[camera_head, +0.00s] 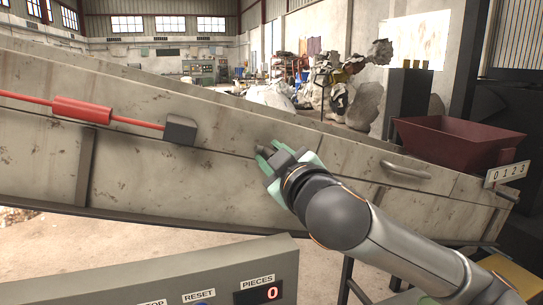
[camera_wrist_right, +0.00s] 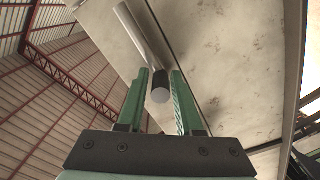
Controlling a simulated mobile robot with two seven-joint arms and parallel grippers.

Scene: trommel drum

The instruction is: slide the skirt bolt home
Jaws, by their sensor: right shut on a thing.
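The skirt bolt shows in the right wrist view as a pale metal rod (camera_wrist_right: 132,28) with a dark round grip (camera_wrist_right: 160,84). My right gripper (camera_head: 266,156) is at the middle of the long, stained grey skirt panel (camera_head: 235,190). In the right wrist view its two green fingers (camera_wrist_right: 160,92) are shut on the bolt's dark grip, one on each side. The rod runs from the grip away along the panel face. In the head view the gripper mostly hides the bolt, so its far end is not clear. My left gripper is not in view.
A red cord with a red sleeve (camera_head: 82,110) runs to a dark box (camera_head: 180,129) on the panel, left of the gripper. A curved handle (camera_head: 405,170) and a maroon hopper (camera_head: 455,143) are at the right. A control box (camera_head: 160,285) stands in front, its display showing 0.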

